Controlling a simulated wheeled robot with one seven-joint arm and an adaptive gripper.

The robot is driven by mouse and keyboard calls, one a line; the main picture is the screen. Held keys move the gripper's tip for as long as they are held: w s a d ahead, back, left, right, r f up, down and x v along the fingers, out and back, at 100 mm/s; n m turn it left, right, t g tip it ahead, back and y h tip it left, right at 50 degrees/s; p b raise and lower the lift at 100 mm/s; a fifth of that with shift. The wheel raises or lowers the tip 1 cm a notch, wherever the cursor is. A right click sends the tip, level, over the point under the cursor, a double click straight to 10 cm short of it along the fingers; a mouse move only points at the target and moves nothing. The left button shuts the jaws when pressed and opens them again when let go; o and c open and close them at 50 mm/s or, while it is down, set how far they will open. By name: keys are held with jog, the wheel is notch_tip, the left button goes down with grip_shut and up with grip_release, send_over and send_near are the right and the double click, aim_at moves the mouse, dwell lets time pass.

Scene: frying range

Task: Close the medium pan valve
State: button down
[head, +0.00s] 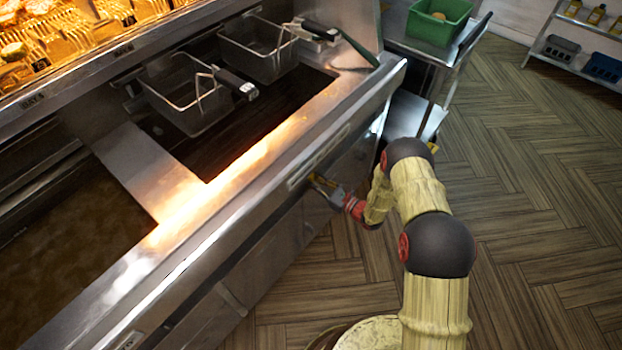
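The fryer (250,210) runs diagonally across the left of the head view, with a steel front edge and a panel below it. My gripper (318,182) is at the front panel, just under that edge, below the right-hand vat (235,140). A small yellowish bit shows at its fingertips; I cannot tell whether it is part of the gripper or a valve handle. The medium pan valve cannot be made out. The gripper is small and seen from above and behind, so its fingers' opening does not show.
Two wire baskets (190,98) hang in the right-hand vat. A second vat (70,250) is at the lower left. A steel table with a green bin (436,22) stands beyond the fryer's far end. The wooden floor (540,200) to the right is clear.

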jog(key=n+b, duration=0.1)
jog(key=n, duration=0.2)
jog(key=shift+f+n+b, duration=0.1)
jog(key=shift+n+b, duration=0.3)
jog(key=n+b, duration=0.2)
jog(key=n, duration=0.3)
jog(key=shift+w+d+n, duration=0.1)
jog(key=shift+n, duration=0.2)
jog(key=n+b, duration=0.2)
jog(key=n, duration=0.2)
jog(key=shift+b, duration=0.3)
jog(key=shift+n+b, duration=1)
jog(key=shift+n, duration=1.1)
jog(key=c, duration=1.7)
grip_release()
jog(key=shift+r, duration=0.25)
jog(key=shift+d, duration=0.1)
